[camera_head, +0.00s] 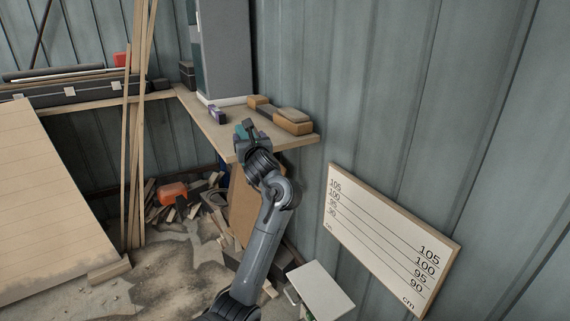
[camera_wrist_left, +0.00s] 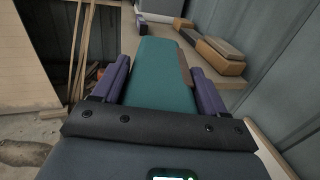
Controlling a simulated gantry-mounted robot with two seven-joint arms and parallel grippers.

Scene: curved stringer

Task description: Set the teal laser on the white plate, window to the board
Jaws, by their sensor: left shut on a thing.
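My left gripper (camera_head: 247,132) is shut on the teal laser (camera_wrist_left: 165,75), beside the front edge of the wall shelf. In the left wrist view the laser lies between the two purple fingers (camera_wrist_left: 160,66) and points away from the wrist. In the head view only a small teal part (camera_head: 239,131) shows. I cannot make out its window. A white plate (camera_head: 322,290) is low at the bottom, beneath the board and apart from the laser. The board (camera_head: 392,240) is pale, with ruled lines and numbers, on the corrugated wall. My right gripper is not in view.
The wooden shelf (camera_head: 204,121) holds a small purple item (camera_head: 217,114), wood-and-dark blocks (camera_head: 280,115) and a tall grey cabinet (camera_head: 224,50). Upright slats (camera_head: 136,130) and a large leaning panel (camera_head: 50,200) stand left. Scrap wood and an orange item (camera_head: 172,192) litter the floor.

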